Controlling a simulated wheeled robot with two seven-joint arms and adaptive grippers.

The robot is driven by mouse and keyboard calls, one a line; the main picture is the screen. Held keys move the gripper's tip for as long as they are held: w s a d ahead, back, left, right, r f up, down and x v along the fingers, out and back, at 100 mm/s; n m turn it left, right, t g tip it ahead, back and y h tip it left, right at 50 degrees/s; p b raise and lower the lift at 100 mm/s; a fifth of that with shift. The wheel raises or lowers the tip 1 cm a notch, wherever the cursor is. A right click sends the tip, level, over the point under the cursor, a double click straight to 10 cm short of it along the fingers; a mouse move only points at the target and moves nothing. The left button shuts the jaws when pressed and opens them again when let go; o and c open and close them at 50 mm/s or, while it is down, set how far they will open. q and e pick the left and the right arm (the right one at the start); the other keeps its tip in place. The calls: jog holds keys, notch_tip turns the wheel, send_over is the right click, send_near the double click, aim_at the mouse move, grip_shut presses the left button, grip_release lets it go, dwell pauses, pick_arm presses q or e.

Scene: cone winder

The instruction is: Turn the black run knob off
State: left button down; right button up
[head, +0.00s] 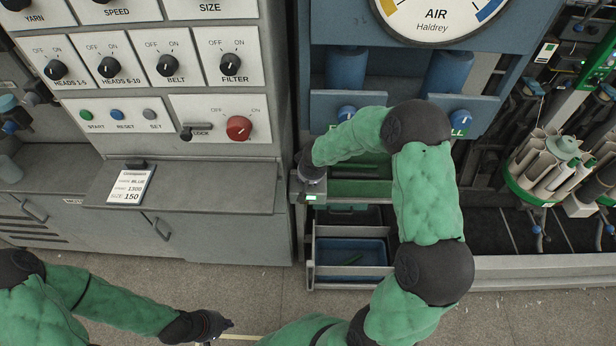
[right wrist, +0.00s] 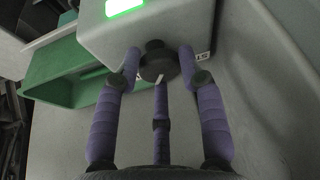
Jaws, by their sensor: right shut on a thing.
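A black knob (right wrist: 158,62) with a pale pointer mark sits on a light grey box (right wrist: 100,40) with a lit green display (right wrist: 125,6). Part of a label beginning "ST" shows beside the knob. My right gripper (right wrist: 160,75) has its three purple fingers closed around the knob. In the head view my right gripper (head: 312,172) is at the same small box (head: 309,199), left of the drawers, and hides the knob. My left gripper (head: 218,325) is low at the bottom, over the floor and away from the machine; its fingers are too small to judge.
A control panel with black knobs, a red knob (head: 239,128) and a lock lever (head: 190,131) stands at left above a grey ledge (head: 230,190). An open drawer with a blue tray (head: 350,254) is below the box. A large air gauge (head: 437,14) is above.

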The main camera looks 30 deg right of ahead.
jog(key=shift+w+d+r+n+y+p, duration=0.1)
jog(key=shift+n+y+p, duration=0.15)
jog(key=shift+n+p, duration=0.45)
jog(key=shift+w+d+r+n+y+p, duration=0.1)
jog(key=shift+n+y+p, duration=0.15)
jog(key=shift+n+p, duration=0.45)
jog(key=o, duration=1.2)
jog(key=shift+c, duration=0.2)
jog(key=shift+s+a+f, duration=0.1)
jog(key=v, duration=1.2)
jog(key=shift+s, duration=0.2)
jog(key=shift+f, duration=0.1)
